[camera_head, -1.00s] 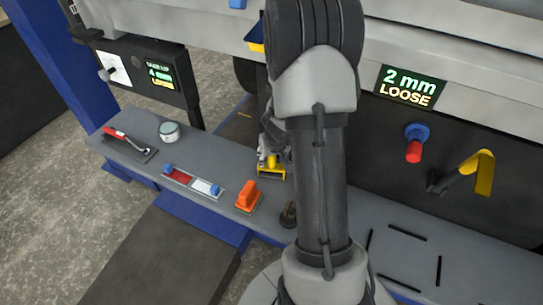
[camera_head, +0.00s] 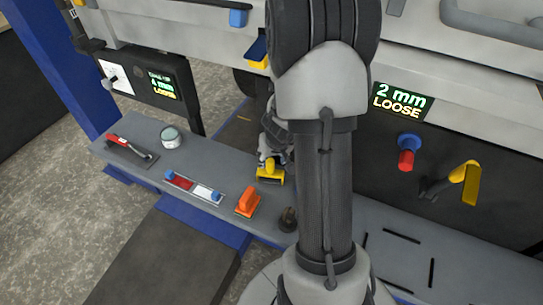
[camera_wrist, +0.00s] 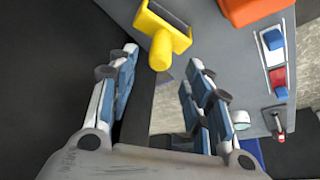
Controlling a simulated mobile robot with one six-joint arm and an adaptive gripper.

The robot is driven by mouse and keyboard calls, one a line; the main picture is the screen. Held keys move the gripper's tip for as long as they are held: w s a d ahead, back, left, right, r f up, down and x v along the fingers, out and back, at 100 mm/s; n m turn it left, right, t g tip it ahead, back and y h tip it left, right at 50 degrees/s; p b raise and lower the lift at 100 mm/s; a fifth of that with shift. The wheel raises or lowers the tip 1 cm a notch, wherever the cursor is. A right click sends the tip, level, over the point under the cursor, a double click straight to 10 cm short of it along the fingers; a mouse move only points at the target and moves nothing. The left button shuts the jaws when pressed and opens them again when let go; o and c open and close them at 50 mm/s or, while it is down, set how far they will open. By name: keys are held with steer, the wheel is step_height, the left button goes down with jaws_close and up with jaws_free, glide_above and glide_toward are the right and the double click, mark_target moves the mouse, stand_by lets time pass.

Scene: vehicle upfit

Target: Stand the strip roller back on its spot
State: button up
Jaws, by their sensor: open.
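The yellow tool with a wide head (camera_head: 270,177), which I take for the strip roller, is at the bench's far edge. In the wrist view its yellow handle (camera_wrist: 161,48) points toward my gripper, and its head has a dark grey face. My gripper (camera_wrist: 161,58) is open, with one finger on each side of the handle's end; I cannot tell whether they touch it. In the head view my gripper (camera_head: 273,152) is just behind and above the tool, partly hidden by my arm. The tool's spot cannot be made out.
The grey bench (camera_head: 225,165) carries an orange block (camera_head: 248,201), a tray with red and white pads (camera_head: 193,187), a round tin (camera_head: 171,137) and a red-handled tool (camera_head: 128,148). A small dark object (camera_head: 288,219) stands beside my arm. The vehicle side (camera_head: 440,60) rises behind.

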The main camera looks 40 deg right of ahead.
steer(key=shift+s+a+r, duration=0.1)
steer(key=shift+s+r, duration=0.1)
steer(key=shift+r, duration=0.4)
stand_by(1.0)
steer(key=a+r+n+t+y, duration=0.2)
steer(key=a+r+n+y, duration=0.1)
steer(key=a+r, duration=1.35)
steer(key=s+a+r+n, duration=0.1)
steer(key=s+a+r, duration=0.1)
steer(key=s, duration=0.3)
steer(key=s+a+r, duration=0.2)
steer(key=s+a, duration=0.2)
steer(key=s, duration=0.2)
steer(key=s+a+r+n+g+h, duration=0.1)
steer(key=s+a+r, duration=0.2)
steer(key=s, duration=0.3)
steer(key=shift+s+n, duration=0.25)
steer(key=shift+n, duration=0.05)
steer(key=shift+r, duration=0.1)
